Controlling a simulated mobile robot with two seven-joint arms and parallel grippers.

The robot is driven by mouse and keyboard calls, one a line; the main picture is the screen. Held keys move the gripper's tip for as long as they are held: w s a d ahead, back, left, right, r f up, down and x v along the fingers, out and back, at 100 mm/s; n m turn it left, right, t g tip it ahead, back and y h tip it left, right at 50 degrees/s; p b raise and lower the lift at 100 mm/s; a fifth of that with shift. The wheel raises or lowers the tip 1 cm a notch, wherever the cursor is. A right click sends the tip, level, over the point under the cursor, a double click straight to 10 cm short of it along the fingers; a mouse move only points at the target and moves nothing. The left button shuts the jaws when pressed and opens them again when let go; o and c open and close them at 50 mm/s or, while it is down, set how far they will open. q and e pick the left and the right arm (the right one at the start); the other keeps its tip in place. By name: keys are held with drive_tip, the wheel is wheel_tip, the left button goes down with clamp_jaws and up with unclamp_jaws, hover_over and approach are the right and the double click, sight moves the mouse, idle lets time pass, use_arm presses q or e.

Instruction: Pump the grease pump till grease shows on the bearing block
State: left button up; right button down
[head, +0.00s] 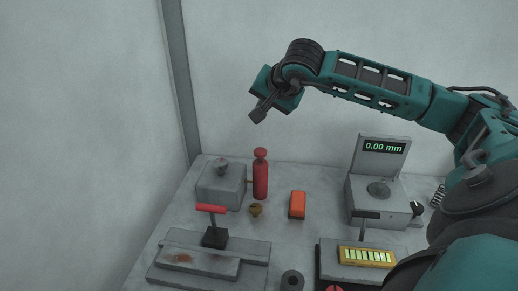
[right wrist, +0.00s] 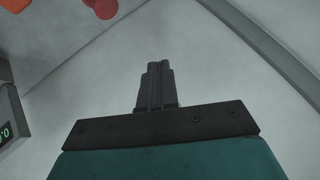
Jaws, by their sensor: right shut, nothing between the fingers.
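The grease pump (head: 260,181) is a red upright cylinder with a red knob on top, standing on the table in the head view. A brass-coloured link joins it to the grey bearing block (head: 222,189), which has a grey rounded piece on top. I can make out no grease on the block. My right gripper (head: 257,115) is shut and empty, in the air above the pump and well apart from it. In the right wrist view the gripper (right wrist: 158,66) points at the wall, and part of the red pump (right wrist: 104,8) shows at the top edge. My left gripper is not in view.
A red-handled lever (head: 212,210) stands on grey plates in front. A small brass piece (head: 255,210) and an orange block (head: 297,204) lie near the pump. A gauge reading 0.00 mm (head: 384,147) stands to the right. A wall post (head: 181,80) rises at the left.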

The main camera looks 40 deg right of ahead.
idle(0.3)
drive_tip(key=b, duration=0.6)
hover_over(263, 152)
wheel_tip(263, 152, down, 8)
drive_tip(key=shift+r, duration=0.1)
drive_tip(key=shift+f, duration=0.35)
drive_tip(key=shift+f+b, duration=0.15)
drive_tip(key=shift+b, duration=0.2)
idle(0.9)
drive_tip(key=shift+f, duration=0.1)
